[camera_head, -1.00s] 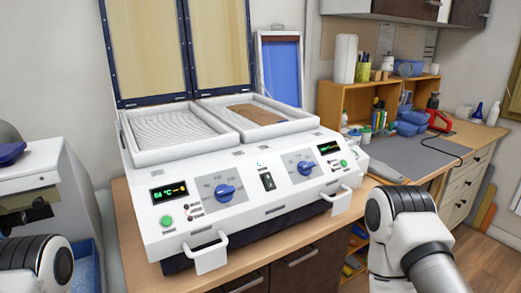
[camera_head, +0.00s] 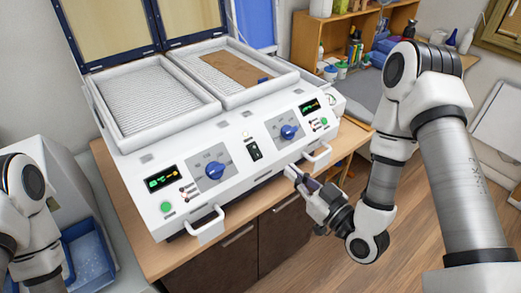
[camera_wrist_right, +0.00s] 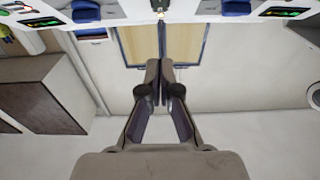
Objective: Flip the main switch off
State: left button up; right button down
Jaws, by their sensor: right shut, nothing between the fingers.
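The main switch (camera_head: 254,151) is a small black rocker in the middle of the white machine's front panel (camera_head: 235,186), between two blue knobs. I cannot tell which way the rocker is tipped. My right gripper (camera_head: 291,171) is in front of the panel, below and to the right of the switch and apart from it. It is shut and empty. In the right wrist view its fingertips (camera_wrist_right: 160,68) meet, with the panel along the top edge. My left arm shows at the left edge of the head view, but its gripper is out of sight.
The left blue knob (camera_head: 214,170) and right blue knob (camera_head: 289,132) flank the switch. A left handle (camera_head: 207,227) and a right handle (camera_head: 318,156) stick out from the machine's front, the right one near my gripper. The machine stands on a wooden table (camera_head: 137,232).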

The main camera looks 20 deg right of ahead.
aim_at(256, 151)
jog(key=b+x, duration=0.1)
jog(key=x, duration=0.3)
jog(key=f+b+x, duration=0.1)
jog(key=x, duration=0.2)
jog(key=f+b+x, duration=0.1)
jog(key=b+x, duration=0.1)
jog(key=x, duration=0.2)
jog(key=shift+w+a, duration=0.2)
jog(key=shift+w, duration=0.15)
jog(key=shift+w+f, duration=0.15)
jog(key=shift+f, duration=0.1)
